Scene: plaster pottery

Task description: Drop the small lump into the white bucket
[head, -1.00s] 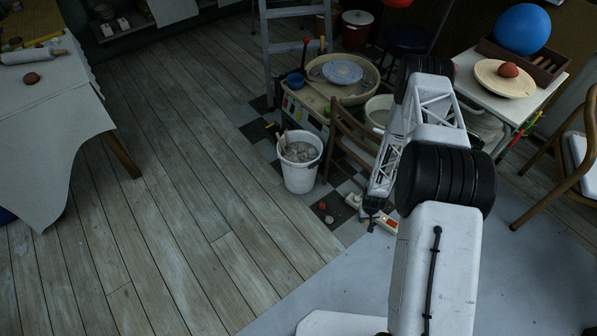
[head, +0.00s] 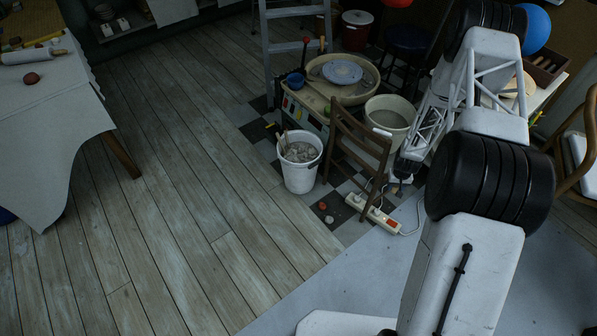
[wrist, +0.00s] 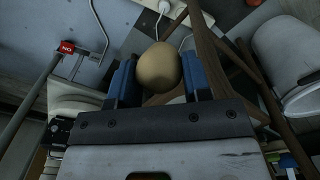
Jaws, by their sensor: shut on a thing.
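My gripper (wrist: 157,80) is shut on a rounded tan lump (wrist: 158,67), held between its blue fingers in the wrist view. In the head view the gripper end (head: 402,178) is low, right of the wooden chair; the lump cannot be made out there. The white bucket (head: 302,178) stands on the floor left of the chair, well to the left of my gripper. Grey lumpy contents and a stick handle show in its mouth. A pale container (wrist: 293,55) shows at the right of the wrist view; I cannot tell whether it is the bucket.
The wooden chair (head: 358,150) stands between my gripper and the bucket. A power strip (head: 372,214) with a cable lies in front. The pottery wheel (head: 342,74) and a pale tub (head: 390,112) are behind. Open floorboards (head: 190,190) lie left of the bucket.

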